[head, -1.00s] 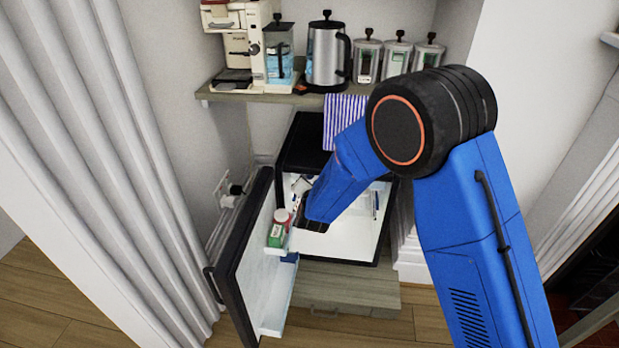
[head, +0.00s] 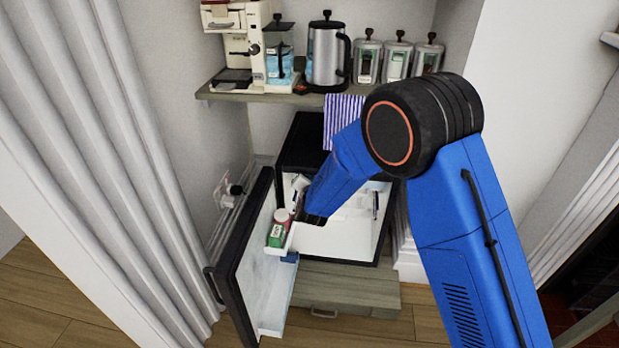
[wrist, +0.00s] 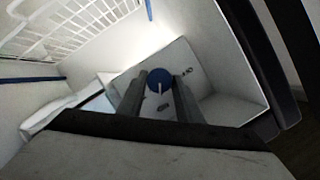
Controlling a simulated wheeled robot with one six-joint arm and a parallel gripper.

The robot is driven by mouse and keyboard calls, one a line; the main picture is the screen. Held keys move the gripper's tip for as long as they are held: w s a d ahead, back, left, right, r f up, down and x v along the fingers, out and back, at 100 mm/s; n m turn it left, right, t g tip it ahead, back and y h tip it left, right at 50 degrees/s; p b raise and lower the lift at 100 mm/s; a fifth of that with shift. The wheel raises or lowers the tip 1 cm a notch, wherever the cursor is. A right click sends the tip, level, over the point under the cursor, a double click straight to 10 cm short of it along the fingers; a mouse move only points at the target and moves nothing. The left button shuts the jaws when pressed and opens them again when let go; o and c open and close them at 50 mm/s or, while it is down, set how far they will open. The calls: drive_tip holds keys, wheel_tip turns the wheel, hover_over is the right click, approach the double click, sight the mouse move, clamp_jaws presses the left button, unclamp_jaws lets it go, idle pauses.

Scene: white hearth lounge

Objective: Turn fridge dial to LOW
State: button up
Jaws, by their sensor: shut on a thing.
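The fridge dial (wrist: 157,76) is a round blue knob with a white pointer line, on a pale housing (wrist: 205,72) inside the fridge. In the wrist view the pointer runs down from the dial's middle. Small dark marks sit on the housing to the right of and below the dial, too small to read. My gripper (wrist: 159,84) has one finger on each side of the dial and is shut on it. In the head view the dial is hidden behind my arm, which reaches into the open black fridge (head: 301,150).
A white wire rack (wrist: 70,30) shows inside. A shelf (head: 230,92) with a coffee machine, kettle and canisters is above.

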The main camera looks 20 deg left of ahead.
drive_tip(key=shift+s+a+n+t+h, duration=0.1)
drive_tip(key=shift+a+n+t+h, duration=0.1)
drive_tip(key=shift+n+h, duration=1.3)
drive_tip(key=shift+a+n+t+h, duration=0.2)
drive_tip(key=shift+n+h, duration=0.6)
drive_tip(key=shift+n, duration=1.3)
drive_tip(key=o, duration=0.8)
drive_tip(key=shift+c, duration=0.2)
drive_tip(key=v, duration=0.7)
drive_tip(key=shift+s, duration=0.25)
